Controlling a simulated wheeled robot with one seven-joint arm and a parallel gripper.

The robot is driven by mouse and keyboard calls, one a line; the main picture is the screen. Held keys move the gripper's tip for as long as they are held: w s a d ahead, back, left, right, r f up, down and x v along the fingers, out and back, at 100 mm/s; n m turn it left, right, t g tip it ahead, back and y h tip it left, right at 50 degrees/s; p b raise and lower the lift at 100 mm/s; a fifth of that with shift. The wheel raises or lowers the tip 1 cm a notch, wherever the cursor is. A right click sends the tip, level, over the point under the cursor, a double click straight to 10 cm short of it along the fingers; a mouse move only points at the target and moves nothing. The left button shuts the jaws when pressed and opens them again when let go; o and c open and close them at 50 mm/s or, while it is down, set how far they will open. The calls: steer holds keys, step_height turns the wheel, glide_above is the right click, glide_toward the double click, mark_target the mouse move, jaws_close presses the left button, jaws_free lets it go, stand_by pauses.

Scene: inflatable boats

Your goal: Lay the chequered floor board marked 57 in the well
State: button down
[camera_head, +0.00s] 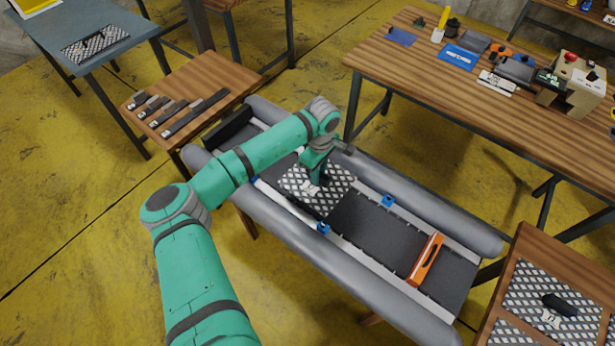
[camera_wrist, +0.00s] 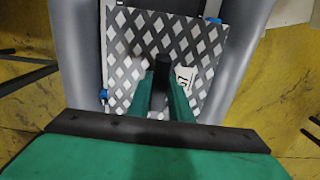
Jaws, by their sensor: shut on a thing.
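The chequered floor board (camera_head: 336,182) is at the boat's well, between the two grey side tubes, toward the upper left part of the boat. In the wrist view the board (camera_wrist: 140,40) fills the space between the tubes, with a white label reading 57 beside my fingers. My gripper (camera_head: 315,183) is shut on the board's dark handle (camera_wrist: 159,88). The inflatable boat (camera_head: 290,240) has a dark well floor (camera_head: 365,225) with pale side strips. I cannot tell whether the board touches the floor.
Blue clips (camera_head: 388,201) (camera_head: 323,228) sit on the side strips. An orange level (camera_head: 426,259) lies across the well's lower right end. Another chequered board (camera_head: 535,295) lies on the right table, and one (camera_head: 95,45) on the far left table. Dark bars (camera_head: 195,113) lie on a stool.

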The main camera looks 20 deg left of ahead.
steer(key=w+a+f, duration=0.1)
steer(key=a+f, duration=0.1)
steer(key=w+a+f, duration=0.1)
steer(key=f, duration=0.1)
steer(key=w+a+f, duration=0.2)
steer(key=shift+a+f, duration=0.35)
steer(key=shift+f, duration=0.05)
step_height(320, 180, down, 2)
steer(key=shift+s+a+f, duration=0.1)
steer(key=shift+f, duration=0.45)
steer(key=shift+f, duration=0.1)
steer(key=c, duration=1.6)
jaws_free()
step_height(320, 180, up, 12)
steer(key=shift+r, duration=0.1)
